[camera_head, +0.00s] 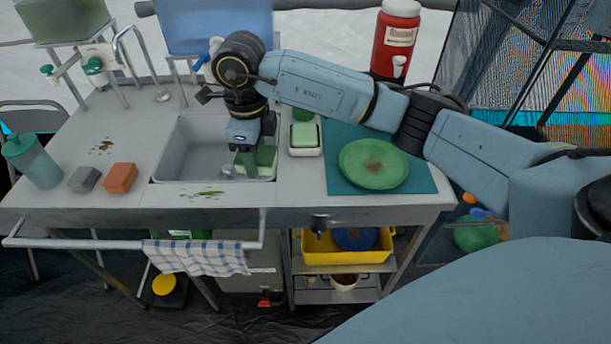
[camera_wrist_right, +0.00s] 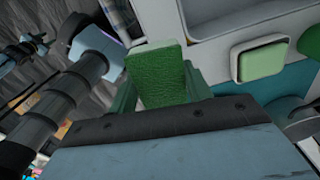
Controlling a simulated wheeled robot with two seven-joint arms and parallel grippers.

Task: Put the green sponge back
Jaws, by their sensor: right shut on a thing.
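My right gripper (camera_head: 254,160) reaches down at the right side of the sink (camera_head: 180,155). It is shut on a green sponge (camera_wrist_right: 160,75), which shows between its green fingers in the right wrist view. In the head view the fingers and wrist partly hide the sponge, and I cannot tell if it touches the sink. A white dish (camera_head: 304,152) with a light green block (camera_head: 303,135) on it stands just right of the sink. The block also shows in the right wrist view (camera_wrist_right: 262,62). My left gripper is not in view.
A green plate (camera_head: 373,164) with a brown stain lies on a teal mat (camera_head: 425,183). A red jug (camera_head: 397,38) stands behind my right arm.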

